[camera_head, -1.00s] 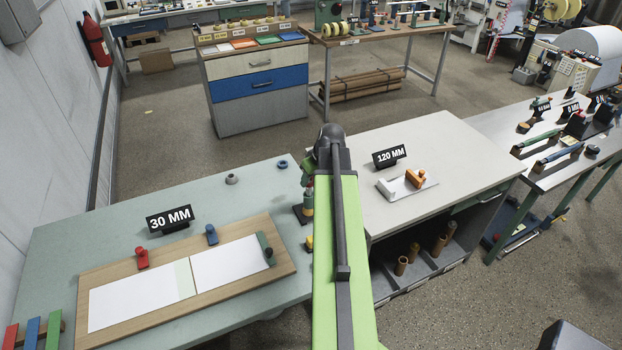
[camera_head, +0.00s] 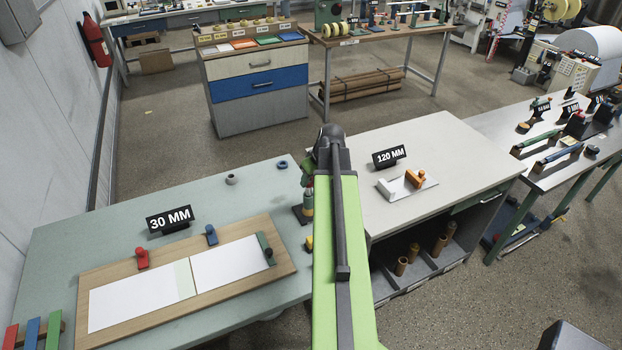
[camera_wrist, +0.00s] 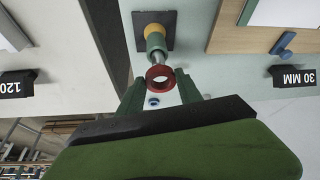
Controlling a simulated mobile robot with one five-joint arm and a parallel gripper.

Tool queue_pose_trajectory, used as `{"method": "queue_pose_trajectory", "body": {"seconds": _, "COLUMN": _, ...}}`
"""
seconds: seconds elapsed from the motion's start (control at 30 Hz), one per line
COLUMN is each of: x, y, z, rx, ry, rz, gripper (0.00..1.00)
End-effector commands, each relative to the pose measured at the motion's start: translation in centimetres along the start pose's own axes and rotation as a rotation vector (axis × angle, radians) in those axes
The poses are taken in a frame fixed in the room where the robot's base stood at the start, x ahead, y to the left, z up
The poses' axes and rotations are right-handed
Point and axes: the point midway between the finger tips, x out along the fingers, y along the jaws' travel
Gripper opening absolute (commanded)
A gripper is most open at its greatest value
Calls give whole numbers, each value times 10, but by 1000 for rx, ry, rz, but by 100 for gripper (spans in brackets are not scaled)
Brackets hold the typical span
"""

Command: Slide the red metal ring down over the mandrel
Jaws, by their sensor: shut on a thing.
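In the wrist view, my gripper (camera_wrist: 160,86) is shut on the red metal ring (camera_wrist: 151,84), with one green finger on each side of it. The mandrel (camera_wrist: 156,43) stands on a dark square base, with a yellow foot, a green body and a bare metal tip. The ring is at the tip end of the mandrel and overlaps it in this view; I cannot tell whether the tip is inside the opening. In the head view, the mandrel (camera_head: 308,206) is at the right edge of the green table, and my arm hides most of the gripper.
A blue ring (camera_head: 282,164) and a grey ring (camera_head: 231,180) lie on the green table (camera_head: 100,220). A wooden board (camera_head: 85,280) with white sheets and the 30 MM sign (camera_head: 170,219) are left of the mandrel. The white table (camera_head: 450,150) is close on the right.

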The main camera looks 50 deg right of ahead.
Motion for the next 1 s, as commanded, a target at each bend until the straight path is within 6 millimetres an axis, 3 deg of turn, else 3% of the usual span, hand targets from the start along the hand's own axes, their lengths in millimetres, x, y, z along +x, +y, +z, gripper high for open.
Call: {"method": "queue_pose_trajectory", "body": {"seconds": 1.0, "x": 17, "y": -1, "z": 7, "rx": -1, "ry": 0, "rz": 0, "gripper": 2}}
